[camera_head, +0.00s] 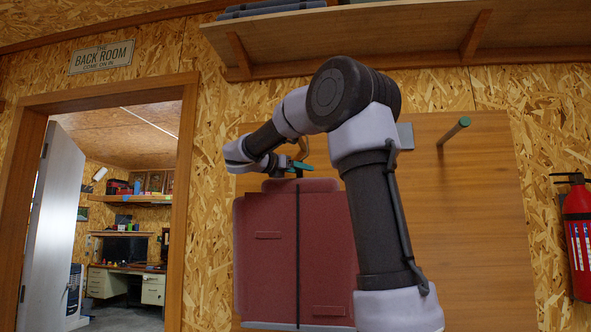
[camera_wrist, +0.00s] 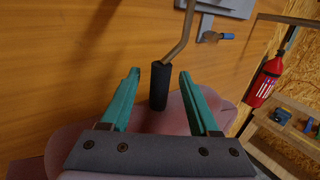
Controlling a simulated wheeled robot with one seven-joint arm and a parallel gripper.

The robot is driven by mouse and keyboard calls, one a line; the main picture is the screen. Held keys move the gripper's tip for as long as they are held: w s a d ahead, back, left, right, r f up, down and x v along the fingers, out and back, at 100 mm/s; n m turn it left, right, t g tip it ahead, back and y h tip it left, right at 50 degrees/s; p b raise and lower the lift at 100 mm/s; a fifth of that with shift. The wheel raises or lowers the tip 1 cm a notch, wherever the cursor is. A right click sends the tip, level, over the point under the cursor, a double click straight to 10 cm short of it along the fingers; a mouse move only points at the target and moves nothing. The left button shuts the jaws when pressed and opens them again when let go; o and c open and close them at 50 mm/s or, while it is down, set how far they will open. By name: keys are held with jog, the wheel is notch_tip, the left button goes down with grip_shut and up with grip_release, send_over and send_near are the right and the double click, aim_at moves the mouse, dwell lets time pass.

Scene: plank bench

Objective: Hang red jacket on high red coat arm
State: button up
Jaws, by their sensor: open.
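The red jacket (camera_head: 268,255) hangs upright in front of the wooden panel in the head view. Its pinkish shoulders (camera_wrist: 55,150) show low in the wrist view. A black grip (camera_wrist: 160,88) with a bent metal hook (camera_wrist: 180,40) rises from its top. My gripper (camera_head: 299,168) is open at the jacket's top. In the wrist view its teal fingers stand either side of the black grip, with gaps on both sides. The hook's upper end is cut off, so I cannot tell what it rests on. No red-tipped coat arm is identifiable.
The wooden panel (camera_head: 470,230) carries a green-tipped peg (camera_head: 457,131) at right. A blue-tipped peg (camera_wrist: 221,37) juts from a grey plate (camera_wrist: 232,7). A shelf (camera_head: 400,38) runs above. A fire extinguisher (camera_head: 578,235) hangs at right; a doorway is at left.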

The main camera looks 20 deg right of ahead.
jog(key=v, duration=1.1)
